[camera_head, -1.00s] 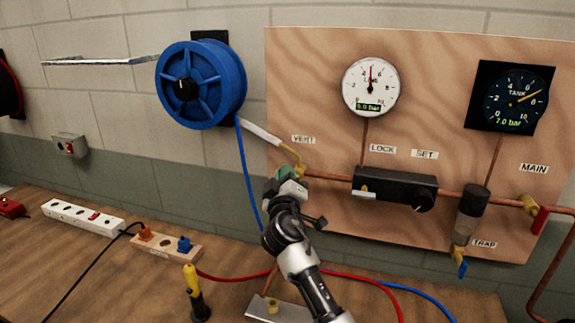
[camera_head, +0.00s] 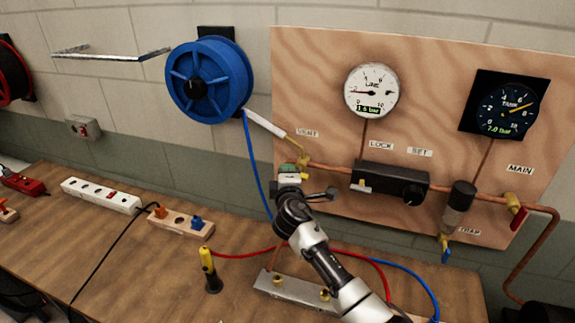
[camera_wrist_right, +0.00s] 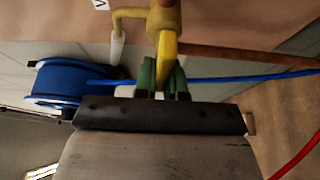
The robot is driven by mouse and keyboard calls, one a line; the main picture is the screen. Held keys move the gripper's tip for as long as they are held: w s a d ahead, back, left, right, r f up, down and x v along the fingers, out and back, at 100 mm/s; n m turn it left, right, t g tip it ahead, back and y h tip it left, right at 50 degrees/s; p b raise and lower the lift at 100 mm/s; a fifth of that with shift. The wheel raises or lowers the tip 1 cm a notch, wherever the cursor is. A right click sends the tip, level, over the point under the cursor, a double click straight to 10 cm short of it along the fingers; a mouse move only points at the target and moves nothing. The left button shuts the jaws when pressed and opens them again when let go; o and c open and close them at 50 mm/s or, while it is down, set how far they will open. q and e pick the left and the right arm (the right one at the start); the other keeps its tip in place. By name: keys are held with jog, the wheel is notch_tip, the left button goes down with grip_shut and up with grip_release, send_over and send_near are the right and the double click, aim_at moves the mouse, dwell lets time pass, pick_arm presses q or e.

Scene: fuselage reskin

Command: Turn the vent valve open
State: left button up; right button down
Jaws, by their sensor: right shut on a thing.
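The brass vent valve (camera_head: 303,160) sits at the left end of the copper pipe on the wooden panel, below the vent label. My right gripper (camera_head: 290,171) is at the valve. In the right wrist view its green fingers (camera_wrist_right: 162,76) are shut on the valve's yellow handle (camera_wrist_right: 166,48), which runs down between them from the valve body (camera_wrist_right: 163,16). The handle's far end is hidden between the fingers. The line gauge (camera_head: 371,91) reads about 1.6 bar, its needle pointing left. My left gripper is not in view.
The blue hose reel (camera_head: 207,80) hangs left of the panel, its blue hose passing near my gripper. The regulator block (camera_head: 390,182) and main valve (camera_head: 514,208) are to the right. A yellow-handled tool (camera_head: 208,265) and power strips stand on the bench (camera_head: 130,255).

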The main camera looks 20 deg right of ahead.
dwell(0.4)
jog(key=c, duration=1.2)
grip_release()
jog(key=s+a+b, duration=0.2)
jog(key=s, duration=0.8)
jog(key=shift+s, duration=0.25)
jog(key=shift+a, duration=0.1)
